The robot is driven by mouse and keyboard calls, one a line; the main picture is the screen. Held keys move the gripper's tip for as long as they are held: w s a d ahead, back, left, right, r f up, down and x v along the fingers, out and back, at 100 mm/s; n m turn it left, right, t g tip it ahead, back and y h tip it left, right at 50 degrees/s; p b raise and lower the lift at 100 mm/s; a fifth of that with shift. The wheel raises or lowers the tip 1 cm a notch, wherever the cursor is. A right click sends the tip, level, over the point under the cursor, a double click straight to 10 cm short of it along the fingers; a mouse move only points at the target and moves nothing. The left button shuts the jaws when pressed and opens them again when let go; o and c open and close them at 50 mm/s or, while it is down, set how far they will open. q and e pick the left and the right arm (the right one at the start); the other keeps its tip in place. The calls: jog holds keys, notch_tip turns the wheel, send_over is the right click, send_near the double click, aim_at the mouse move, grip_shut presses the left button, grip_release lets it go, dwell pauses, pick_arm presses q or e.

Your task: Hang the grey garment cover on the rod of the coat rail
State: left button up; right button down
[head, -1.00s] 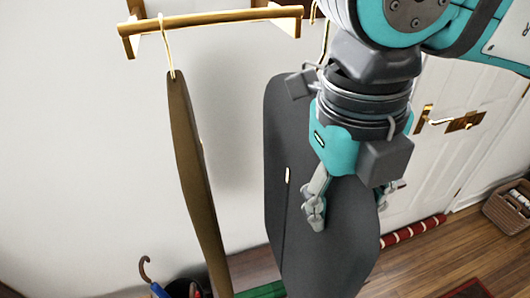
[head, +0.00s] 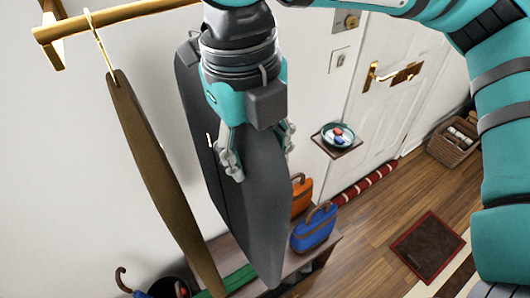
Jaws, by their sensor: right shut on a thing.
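The grey garment cover (head: 265,225) hangs in the middle of the head view, tilted in the picture. My right gripper (head: 260,150) is shut on it, with one finger showing on each side. The cover's top and any hook are hidden behind my wrist and arm. The coat rail's golden rod (head: 135,13) runs across the top left, and its right part is out of frame or hidden. My left gripper is not in view.
A brown garment cover (head: 160,175) hangs from the rod, left of the grey one. Below stands a bench (head: 320,258) with orange (head: 301,196) and blue (head: 314,230) bags. A small shelf with a bowl (head: 338,136) is on the wall near the door. An umbrella handle (head: 121,278) shows bottom left.

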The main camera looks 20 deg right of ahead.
jog(key=shift+w+a+r+p, duration=0.15)
jog(key=shift+w+a+p, duration=0.15)
jog(key=shift+w, duration=0.65)
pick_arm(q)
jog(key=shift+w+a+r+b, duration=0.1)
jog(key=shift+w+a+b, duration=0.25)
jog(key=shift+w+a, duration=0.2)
pick_arm(e)
jog(key=shift+w+a+f, duration=0.25)
jog(key=shift+w+f, duration=0.5)
jog(key=shift+w, duration=0.1)
jog(key=shift+w+a+f, duration=0.25)
jog(key=shift+w+f, duration=0.5)
jog(key=shift+w, duration=0.05)
jog(key=shift+s, duration=0.1)
jog(key=c, duration=0.6)
grip_release()
jog(key=shift+c, duration=0.2)
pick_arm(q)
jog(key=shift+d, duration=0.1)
